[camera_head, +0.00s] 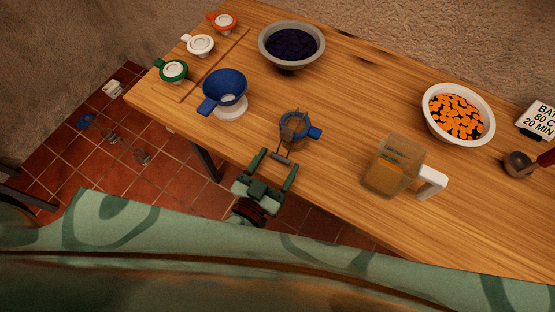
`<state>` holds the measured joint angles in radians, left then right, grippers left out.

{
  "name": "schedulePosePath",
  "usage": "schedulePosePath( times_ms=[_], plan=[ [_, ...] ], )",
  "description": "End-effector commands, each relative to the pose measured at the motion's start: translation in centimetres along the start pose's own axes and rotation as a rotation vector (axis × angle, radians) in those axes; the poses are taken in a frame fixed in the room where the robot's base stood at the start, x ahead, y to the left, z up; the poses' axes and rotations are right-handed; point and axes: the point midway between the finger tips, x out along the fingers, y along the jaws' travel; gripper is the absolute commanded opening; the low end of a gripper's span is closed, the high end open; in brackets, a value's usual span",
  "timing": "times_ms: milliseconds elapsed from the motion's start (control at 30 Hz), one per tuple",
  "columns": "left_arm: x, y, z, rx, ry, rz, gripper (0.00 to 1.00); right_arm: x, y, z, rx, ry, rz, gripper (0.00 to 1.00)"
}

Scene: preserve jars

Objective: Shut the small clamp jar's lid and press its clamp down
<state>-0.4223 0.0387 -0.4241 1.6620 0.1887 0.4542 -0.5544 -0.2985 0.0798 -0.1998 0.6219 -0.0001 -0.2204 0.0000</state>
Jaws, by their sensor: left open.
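The small clamp jar (297,139) stands near the table's front edge, with a blue band around its top and a blue tab on its right. A grey-brown piece, perhaps its lid, stands up at the top; I cannot tell its exact angle. A small grey bar, perhaps the clamp, shows at the jar's near side. My left gripper (279,158) is open, its two green fingers pointing at the jar from the near side, with the bar between or just beyond the fingertips. I cannot tell if they touch. My right gripper is not in view.
A blue funnel (224,86) stands to the left. Green, white and orange-ringed lids (200,44) lie at the far left. A dark-fruit bowl (264,41) is behind; a jug (386,177), an orange-fruit bowl (430,122), a ladle (518,164) and a sign (540,119) are right.

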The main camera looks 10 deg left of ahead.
Motion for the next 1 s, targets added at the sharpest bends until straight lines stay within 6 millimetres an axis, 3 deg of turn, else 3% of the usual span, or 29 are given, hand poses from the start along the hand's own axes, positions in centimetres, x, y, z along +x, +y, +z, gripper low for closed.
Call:
schedulePosePath(
  times_ms=[133, 400, 567, 700, 900, 1000],
  plan=[
    [1.0, 0.0, 0.0, 0.0, 0.0, 0.0, 0.67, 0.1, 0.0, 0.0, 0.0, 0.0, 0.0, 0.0],
    [1.1, 0.0, 0.0, 0.0, -0.001, 0.0, 0.67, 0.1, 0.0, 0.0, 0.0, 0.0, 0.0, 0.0],
    [1.1, 0.0, 0.0, 0.0, -0.001, 0.0, 0.23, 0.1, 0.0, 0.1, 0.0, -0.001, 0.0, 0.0],
    [1.1, 0.0, 0.1, 0.001, 0.004, 0.0, 0.22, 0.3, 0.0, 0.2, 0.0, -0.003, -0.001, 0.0],
    [1.5, 0.0, 1.1, 0.001, 0.095, 0.0, 0.22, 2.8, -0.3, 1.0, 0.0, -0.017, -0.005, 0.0],
    [1.5, 0.0, 0.8, 0.0, 0.122, 0.001, 0.22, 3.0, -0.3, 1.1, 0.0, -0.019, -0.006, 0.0]
  ],
)
